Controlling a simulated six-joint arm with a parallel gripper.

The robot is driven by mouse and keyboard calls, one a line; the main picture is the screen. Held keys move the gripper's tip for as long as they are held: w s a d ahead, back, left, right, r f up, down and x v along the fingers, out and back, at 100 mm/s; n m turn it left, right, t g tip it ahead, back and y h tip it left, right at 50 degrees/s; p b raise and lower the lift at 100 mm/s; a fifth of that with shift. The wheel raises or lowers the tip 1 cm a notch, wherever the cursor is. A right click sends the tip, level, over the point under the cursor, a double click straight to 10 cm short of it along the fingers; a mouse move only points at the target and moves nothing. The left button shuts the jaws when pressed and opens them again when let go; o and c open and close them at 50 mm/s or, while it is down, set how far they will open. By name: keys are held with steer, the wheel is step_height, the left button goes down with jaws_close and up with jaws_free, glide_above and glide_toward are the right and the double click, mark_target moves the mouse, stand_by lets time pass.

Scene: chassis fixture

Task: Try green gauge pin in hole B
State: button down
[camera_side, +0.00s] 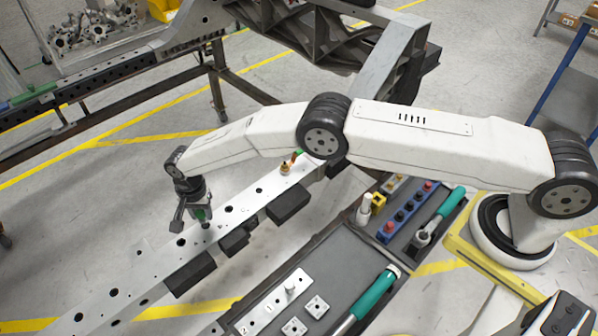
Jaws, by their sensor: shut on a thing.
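My gripper (198,212) points down over the pale chassis rail (150,262), at the left end of my arm. It is shut on the green gauge pin (201,214), of which only a small green part shows between the dark fingers. The pin's lower end is close to the rail's top face, near a hole. I cannot tell whether its tip is inside the hole or just above it. Several dark round holes run along the rail. No letter is readable beside them, so I cannot tell which is hole B.
Small orange-brown and green parts (291,163) stand farther along the rail. Dark blocks (288,204) sit at its near side. A dark tray (335,262) holds a blue rack (404,208), green-handled tools (375,293) and a metal plate (272,308). A grey frame rises behind.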

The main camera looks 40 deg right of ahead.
steer(key=shift+f, duration=0.1)
stand_by(0.3)
steer(key=shift+c, duration=1.2)
jaws_free()
steer(key=shift+r, duration=4.5)
